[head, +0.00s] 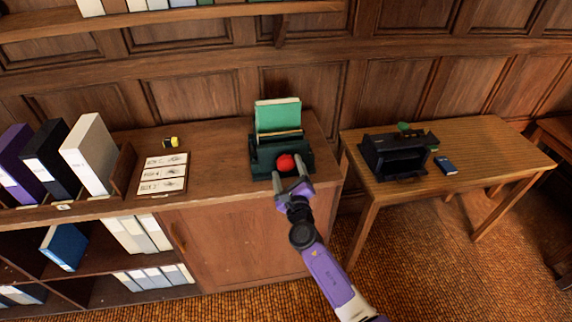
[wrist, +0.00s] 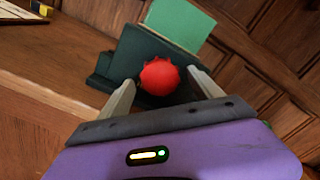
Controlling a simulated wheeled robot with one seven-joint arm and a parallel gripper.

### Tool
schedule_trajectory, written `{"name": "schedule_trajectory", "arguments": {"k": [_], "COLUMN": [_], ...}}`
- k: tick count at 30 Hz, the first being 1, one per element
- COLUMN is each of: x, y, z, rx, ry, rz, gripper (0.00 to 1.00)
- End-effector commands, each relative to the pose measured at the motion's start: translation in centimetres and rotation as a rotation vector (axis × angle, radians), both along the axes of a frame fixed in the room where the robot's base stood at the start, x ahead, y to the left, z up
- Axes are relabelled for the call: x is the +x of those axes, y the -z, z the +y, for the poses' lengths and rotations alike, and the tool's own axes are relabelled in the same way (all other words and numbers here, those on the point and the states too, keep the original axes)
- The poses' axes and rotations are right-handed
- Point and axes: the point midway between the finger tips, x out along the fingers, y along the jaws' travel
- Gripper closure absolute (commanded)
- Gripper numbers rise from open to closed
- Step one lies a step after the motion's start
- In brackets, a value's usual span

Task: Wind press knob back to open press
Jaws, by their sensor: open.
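The press (head: 262,166) is a dark green device on the wooden cabinet top, with a green book or sheet (head: 278,115) standing upright in it. Its red round knob (head: 285,162) faces the front. My gripper (head: 291,183) is at the front of the press with its fingers open. In the wrist view the red knob (wrist: 160,77) lies between and just beyond the two open fingertips of my gripper (wrist: 165,88). I cannot tell whether either finger touches it. The press body (wrist: 140,52) is partly hidden behind the knob and fingers.
A card board (head: 162,174) and a small yellow-black item (head: 171,142) lie left of the press. Binders (head: 88,152) stand farther left. A wooden table (head: 480,150) at right holds a black machine (head: 395,157) and a blue book (head: 445,165). A shelf (head: 190,14) hangs above.

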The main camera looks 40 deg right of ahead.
Motion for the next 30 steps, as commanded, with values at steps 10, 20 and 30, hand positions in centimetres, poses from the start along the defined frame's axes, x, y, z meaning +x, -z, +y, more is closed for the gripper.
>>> {"name": "schedule_trajectory", "arguments": {"k": [10, 20, 30], "x": [-3.2, -4.9, -4.9], "y": [0.0, 0.0, 0.0], "z": [2.2, 3.3, 3.3], "rx": [0.001, 0.0, 0.001], "ry": [0.0, -0.001, 0.0], "rz": [-0.001, -0.001, -0.001], "gripper": [0.25, 0.25, 0.25]}}
